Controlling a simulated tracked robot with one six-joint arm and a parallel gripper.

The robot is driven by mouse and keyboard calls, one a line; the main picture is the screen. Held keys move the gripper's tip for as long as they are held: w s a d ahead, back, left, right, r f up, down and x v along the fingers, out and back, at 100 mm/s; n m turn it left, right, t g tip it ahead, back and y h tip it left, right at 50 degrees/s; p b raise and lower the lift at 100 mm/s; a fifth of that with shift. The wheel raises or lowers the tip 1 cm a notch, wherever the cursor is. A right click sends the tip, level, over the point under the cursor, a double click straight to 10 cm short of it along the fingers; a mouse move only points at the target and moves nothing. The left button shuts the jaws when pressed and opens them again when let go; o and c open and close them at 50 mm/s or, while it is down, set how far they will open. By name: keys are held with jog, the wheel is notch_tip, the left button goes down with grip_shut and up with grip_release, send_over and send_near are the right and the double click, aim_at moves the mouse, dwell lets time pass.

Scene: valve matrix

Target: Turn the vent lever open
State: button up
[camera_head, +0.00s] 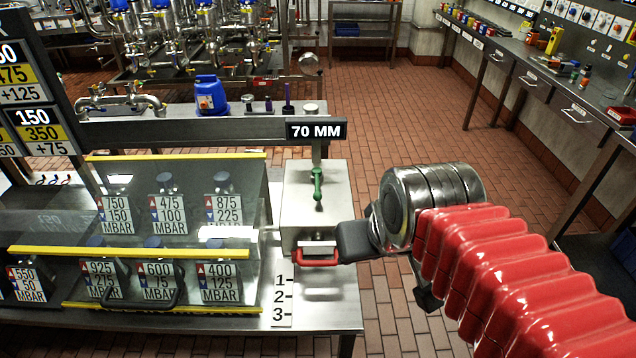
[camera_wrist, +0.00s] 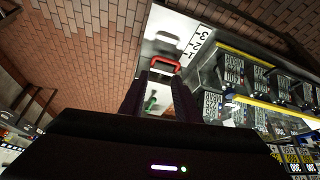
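A steel box (camera_head: 315,205) stands at the right end of the bench under a "70 MM" sign. A green lever (camera_head: 317,185) hangs down on its top pipe, and a red handle (camera_head: 316,262) sits across its lower front. No label shows which one is the vent lever. My gripper (camera_head: 340,242) is at the box's lower right, close to the red handle's right end; contact cannot be told. In the wrist view my gripper (camera_wrist: 158,77) has its two dark fingers apart with nothing held. The green lever (camera_wrist: 151,103) shows between the fingers, and the red handle (camera_wrist: 166,65) shows past the tips.
A glass-covered rack (camera_head: 225,160) of pressure-labelled blocks stands left of the box. A strip marked 1, 2, 3 (camera_head: 281,298) lies below the box. A blue container (camera_head: 210,95) stands on the bench behind. Open tiled floor (camera_head: 400,120) lies to the right.

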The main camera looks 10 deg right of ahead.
aim_at(318, 186)
jog(key=w+d+f+m, duration=0.1)
jog(key=w, duration=1.4)
jog(key=w+d+f+m+y, duration=0.1)
jog(key=w, duration=1.4)
jog(key=shift+w+m+g, duration=0.3)
jog(key=shift+w+g, duration=0.05)
jog(key=shift+g, duration=0.05)
jog(key=shift+f, duration=0.15)
jog(key=x, duration=1.3)
jog(key=shift+w+a+f, duration=0.15)
jog(key=shift+f, duration=0.15)
jog(key=shift+c, duration=0.2)
grip_shut()
